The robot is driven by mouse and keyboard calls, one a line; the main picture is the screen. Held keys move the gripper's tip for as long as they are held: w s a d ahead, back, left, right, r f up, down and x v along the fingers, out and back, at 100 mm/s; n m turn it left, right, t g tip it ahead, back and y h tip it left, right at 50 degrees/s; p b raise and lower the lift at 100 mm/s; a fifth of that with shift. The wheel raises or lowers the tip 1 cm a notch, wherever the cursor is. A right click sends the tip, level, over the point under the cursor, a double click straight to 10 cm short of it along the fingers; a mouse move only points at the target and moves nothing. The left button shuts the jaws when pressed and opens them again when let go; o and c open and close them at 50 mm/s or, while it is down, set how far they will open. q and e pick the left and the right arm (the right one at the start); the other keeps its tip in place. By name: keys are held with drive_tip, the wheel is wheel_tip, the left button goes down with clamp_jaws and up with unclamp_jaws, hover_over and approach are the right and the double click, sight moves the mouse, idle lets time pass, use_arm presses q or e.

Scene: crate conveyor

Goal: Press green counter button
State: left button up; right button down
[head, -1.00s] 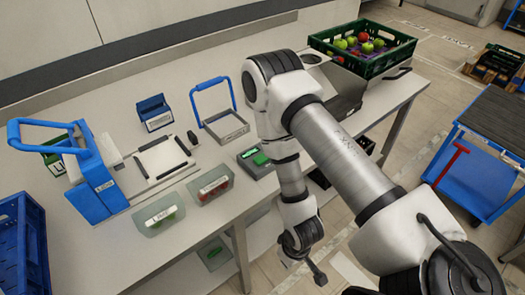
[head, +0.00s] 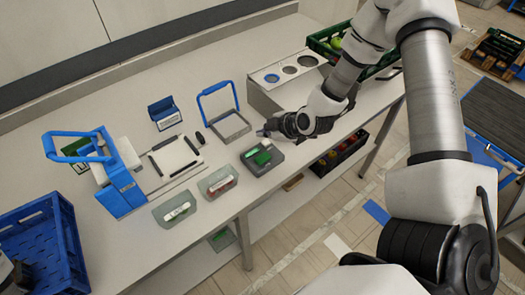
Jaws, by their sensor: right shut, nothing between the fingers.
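The green button (head: 262,158) sits on a small dark grey counter box (head: 270,168) near the front edge of the bench. Other small green parts show on the same box. My right gripper (head: 262,132) is shut and empty. It lies just behind the box in the picture, with its fingertips pointing left. I cannot tell its exact height over the bench, and it looks apart from the button.
A blue-handled frame (head: 236,124) stands close left of my right gripper. Grey bins (head: 218,190) stand left of the counter box. A blue press (head: 122,190) and blue crate (head: 75,245) are farther left. A box with round holes (head: 262,88) stands behind the gripper.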

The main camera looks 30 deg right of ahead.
sight(259, 156)
wheel_tip(259, 156, down, 8)
drive_tip(key=b, duration=0.8)
drive_tip(key=shift+f, duration=0.4)
idle(0.7)
drive_tip(key=shift+f+b, duration=0.35)
drive_tip(key=shift+f, duration=0.1)
drive_tip(key=shift+f+b, duration=0.35)
drive_tip(key=shift+f, duration=0.15)
idle(0.4)
drive_tip(key=shift+r, duration=0.15)
drive_tip(key=shift+r+p, duration=0.8)
drive_tip(key=shift+p, duration=0.25)
